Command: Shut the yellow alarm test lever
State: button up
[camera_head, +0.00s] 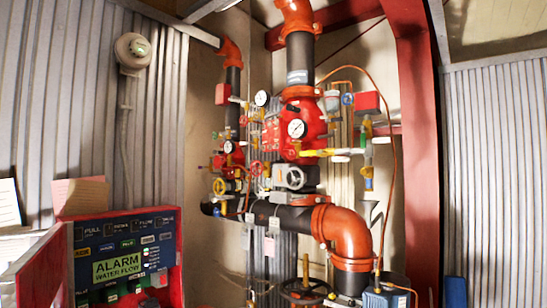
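A yellow lever (316,153) lies roughly level at the lower right of the big red valve body (299,128), beside pale pipe fittings. A second small yellow part (366,171) stands upright on the thin piping to its right. No readable label shows which of them is the alarm test lever, and the small size hides how far either is turned. My gripper is not in view.
A thick orange elbow (343,232) and a dark handwheel (304,291) stand low in front. A red alarm panel (120,262) with its door open is at lower left. A red column (418,150) stands right.

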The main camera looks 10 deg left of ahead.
aim_at(303, 153)
jog(key=i+l+u, duration=0.2)
jog(key=i, duration=0.25)
jog(key=i+l+u, duration=0.15)
jog(key=i, duration=0.3)
jog(key=i+l+u, duration=0.2)
jog(key=i, duration=0.25)
jog(key=l, duration=0.1)
